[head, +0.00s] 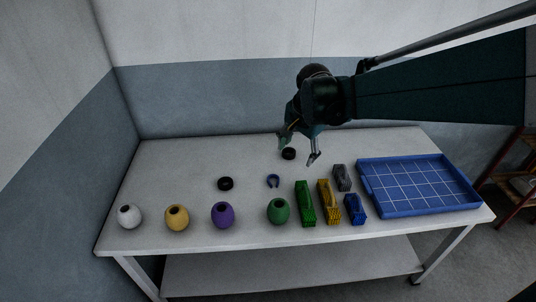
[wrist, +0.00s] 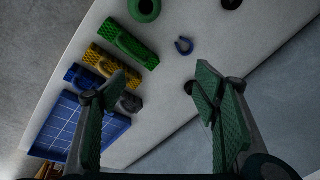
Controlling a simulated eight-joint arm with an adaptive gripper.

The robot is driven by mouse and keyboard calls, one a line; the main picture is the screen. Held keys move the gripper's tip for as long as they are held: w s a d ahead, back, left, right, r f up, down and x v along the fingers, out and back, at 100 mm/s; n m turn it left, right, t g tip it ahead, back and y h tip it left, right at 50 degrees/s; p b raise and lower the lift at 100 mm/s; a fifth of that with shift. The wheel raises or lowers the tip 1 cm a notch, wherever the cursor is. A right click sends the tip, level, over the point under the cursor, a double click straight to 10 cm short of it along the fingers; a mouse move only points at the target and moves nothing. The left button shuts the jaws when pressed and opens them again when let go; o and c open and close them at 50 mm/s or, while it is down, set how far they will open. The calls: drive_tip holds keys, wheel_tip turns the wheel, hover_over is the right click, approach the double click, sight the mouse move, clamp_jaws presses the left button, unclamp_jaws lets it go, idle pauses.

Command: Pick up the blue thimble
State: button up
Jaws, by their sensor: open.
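The blue thimble (head: 272,181) is a small horseshoe-shaped piece lying flat on the white table, behind the green float. It also shows in the wrist view (wrist: 184,46), beyond my fingertips and a little right of the middle. My gripper (head: 298,150) is open and empty above the back part of the table, behind and slightly right of the thimble in the head view. Its two green-padded fingers (wrist: 160,88) stand wide apart in the wrist view. Nothing covers the thimble.
Green (head: 278,211), purple (head: 222,215), yellow (head: 177,217) and white (head: 130,216) floats line the front. Several ribbed blocks (head: 305,204) and a blue tray (head: 376,211) stand right.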

drive_tip(key=w+a+f+m+g, duration=0.2)
drive_tip(key=w+a+f+m, duration=0.15)
drive_tip(key=w+f, duration=0.65)
drive_tip(key=m+g+b, duration=0.1)
drive_tip(key=m, duration=0.3)
hover_over(273, 179)
drive_tip(key=shift+n, duration=0.25)
wheel_tip(273, 179, down, 12)
drive_tip(key=shift+s+r, duration=0.1)
drive_tip(key=shift+r, duration=0.1)
drive_tip(key=shift+f, duration=0.1)
drive_tip(key=shift+f, duration=1.2)
drive_tip(key=shift+f, duration=0.1)
drive_tip(key=shift+d+f+b, duration=0.1)
drive_tip(key=shift+f+b, duration=0.65)
drive_tip(key=shift+f, duration=1.8)
